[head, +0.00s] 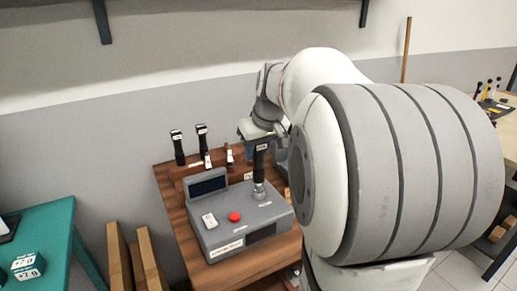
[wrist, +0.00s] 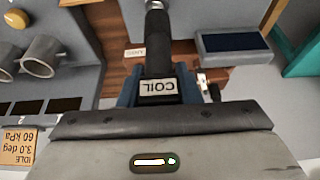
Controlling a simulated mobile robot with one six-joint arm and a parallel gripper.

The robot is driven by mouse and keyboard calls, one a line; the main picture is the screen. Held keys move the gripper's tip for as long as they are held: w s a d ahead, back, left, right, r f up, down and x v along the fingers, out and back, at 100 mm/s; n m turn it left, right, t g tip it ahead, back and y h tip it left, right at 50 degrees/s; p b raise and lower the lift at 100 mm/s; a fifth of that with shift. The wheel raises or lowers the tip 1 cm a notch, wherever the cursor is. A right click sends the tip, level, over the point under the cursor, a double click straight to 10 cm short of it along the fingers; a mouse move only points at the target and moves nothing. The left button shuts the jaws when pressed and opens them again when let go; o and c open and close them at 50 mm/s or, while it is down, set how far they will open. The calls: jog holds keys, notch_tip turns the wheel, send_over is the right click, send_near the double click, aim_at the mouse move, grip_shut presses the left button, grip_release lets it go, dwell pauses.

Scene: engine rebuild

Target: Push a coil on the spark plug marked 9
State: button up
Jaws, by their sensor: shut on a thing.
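My gripper (head: 260,136) is shut on a black coil (head: 260,166), which it holds upright over a grey box. The coil's lower end meets a grey metal piece (head: 258,190) on top of the box; I cannot tell whether it is seated there or only in line with it. In the wrist view the coil (wrist: 158,55) bears a white "COIL" label and sits between blue fingers (wrist: 158,92). Two more black coils, (head: 178,148) and (head: 202,140), stand in a wooden rack. I cannot make out a spark plug marked 9.
The grey box (head: 225,240) has a dark screen (head: 208,184), a red button (head: 235,216) and a white switch (head: 210,220). It stands on a wooden table (head: 172,205). A teal bench (head: 50,225) is at left. My arm hides much of the right side.

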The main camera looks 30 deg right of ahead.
jog(key=shift+f, duration=0.3)
jog(key=o, duration=1.1)
jog(key=shift+r, duration=0.1)
jog(key=shift+r+p, duration=2.65)
jog(key=shift+r, duration=1.05)
